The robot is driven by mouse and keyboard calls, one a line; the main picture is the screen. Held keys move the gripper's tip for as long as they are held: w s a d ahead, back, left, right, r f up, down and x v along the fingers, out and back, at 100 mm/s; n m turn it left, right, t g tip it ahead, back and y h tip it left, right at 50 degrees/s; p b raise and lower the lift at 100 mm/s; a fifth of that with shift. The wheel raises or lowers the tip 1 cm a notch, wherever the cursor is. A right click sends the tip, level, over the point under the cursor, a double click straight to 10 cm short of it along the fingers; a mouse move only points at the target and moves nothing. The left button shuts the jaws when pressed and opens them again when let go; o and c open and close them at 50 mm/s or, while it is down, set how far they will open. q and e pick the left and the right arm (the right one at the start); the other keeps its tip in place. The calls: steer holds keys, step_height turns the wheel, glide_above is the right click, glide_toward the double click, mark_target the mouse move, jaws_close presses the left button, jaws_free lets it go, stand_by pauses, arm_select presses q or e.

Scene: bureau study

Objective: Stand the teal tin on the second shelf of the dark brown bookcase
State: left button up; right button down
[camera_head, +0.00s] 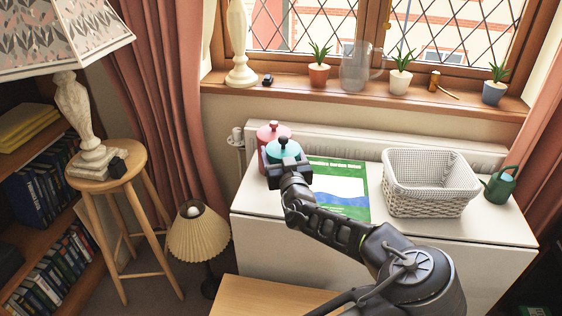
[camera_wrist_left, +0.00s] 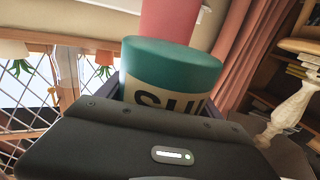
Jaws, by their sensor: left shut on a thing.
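My right gripper is not in view.
A pink-red tin (camera_head: 268,133) stands just behind the teal one. A green-and-white booklet (camera_head: 340,180), white basket (camera_head: 430,205) and green watering can (camera_head: 500,186) share the white cabinet (camera_head: 262,222).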

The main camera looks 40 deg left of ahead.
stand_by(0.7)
